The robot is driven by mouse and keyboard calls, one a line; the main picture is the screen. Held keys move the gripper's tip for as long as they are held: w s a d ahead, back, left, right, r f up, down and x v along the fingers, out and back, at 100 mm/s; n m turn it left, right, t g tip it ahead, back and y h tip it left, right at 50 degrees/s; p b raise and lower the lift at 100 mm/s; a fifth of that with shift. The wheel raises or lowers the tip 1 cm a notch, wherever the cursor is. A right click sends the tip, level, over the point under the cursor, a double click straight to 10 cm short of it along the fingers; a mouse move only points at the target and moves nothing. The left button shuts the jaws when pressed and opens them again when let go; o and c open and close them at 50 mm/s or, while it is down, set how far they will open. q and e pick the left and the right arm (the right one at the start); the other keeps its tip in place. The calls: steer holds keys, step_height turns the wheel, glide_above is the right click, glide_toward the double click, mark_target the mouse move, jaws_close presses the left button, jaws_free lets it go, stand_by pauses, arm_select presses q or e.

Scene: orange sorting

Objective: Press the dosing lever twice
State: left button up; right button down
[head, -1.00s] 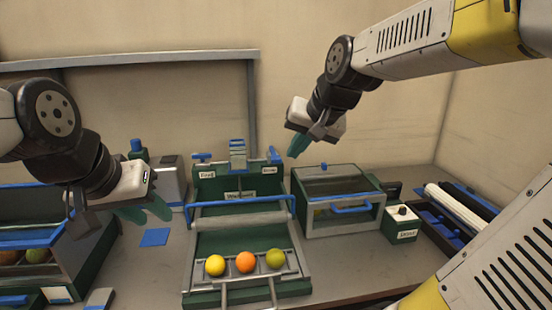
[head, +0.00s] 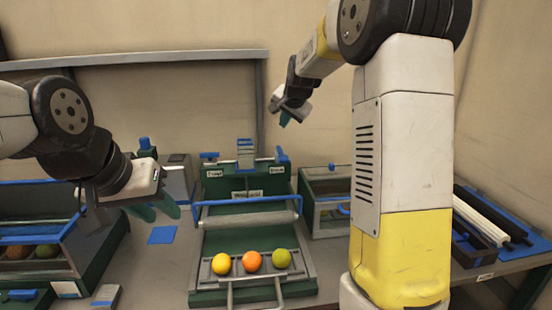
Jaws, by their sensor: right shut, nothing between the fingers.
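A green machine (head: 213,185) stands in the middle of the bench. Two blue-topped levers rise at its back, a left one (head: 209,156) and a right one (head: 281,155), each above a small label too blurred to read surely. My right gripper (head: 285,121) is shut and empty, in the air above the right lever and apart from it. My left gripper (head: 157,211) is open and empty, left of the machine. A yellow fruit (head: 221,264), an orange fruit (head: 252,261) and a green fruit (head: 281,258) lie in a row on the front tray.
A blue bar (head: 246,201) and a roller cross the machine. A glass-sided box (head: 320,212) stands to its right, partly hidden by my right arm. A bin with fruit (head: 45,225) is at left. A blue pad (head: 163,235) lies flat between bin and machine.

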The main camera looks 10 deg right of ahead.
mark_target(283, 158)
steer(key=shift+f, duration=4.4)
steer(key=shift+f, duration=0.1)
steer(key=shift+f, duration=0.3)
steer(key=shift+s+f, duration=0.1)
steer(key=shift+f, duration=1.35)
stand_by(0.4)
steer(key=shift+r, duration=1.85)
